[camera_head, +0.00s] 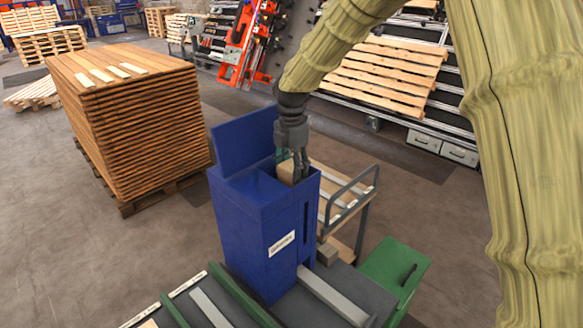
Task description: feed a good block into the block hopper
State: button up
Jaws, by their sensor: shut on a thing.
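The blue block hopper (268,222) stands upright near the middle of the head view, with a white label on its front and a raised blue panel at its back left. My gripper (297,176) points down at the hopper's top right opening. It is shut on a light wooden block (286,171), which is partly hidden by the gripper and the hopper's rim. The block's lower part is out of sight, so I cannot tell whether it touches the hopper's inside.
A grey-railed cart (350,197) stands just right of the hopper. A green box (396,268) is at its lower right. A tall stack of brown boards (135,115) stands to the left. A wooden pallet (385,75) lies on the conveyor behind. Floor between stack and hopper is clear.

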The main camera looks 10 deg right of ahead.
jog(key=shift+f, duration=0.95)
dwell(1.1)
jog(key=o, duration=1.1)
notch_tip(320, 180, up, 12)
jog(key=shift+f, duration=0.1)
dwell(0.7)
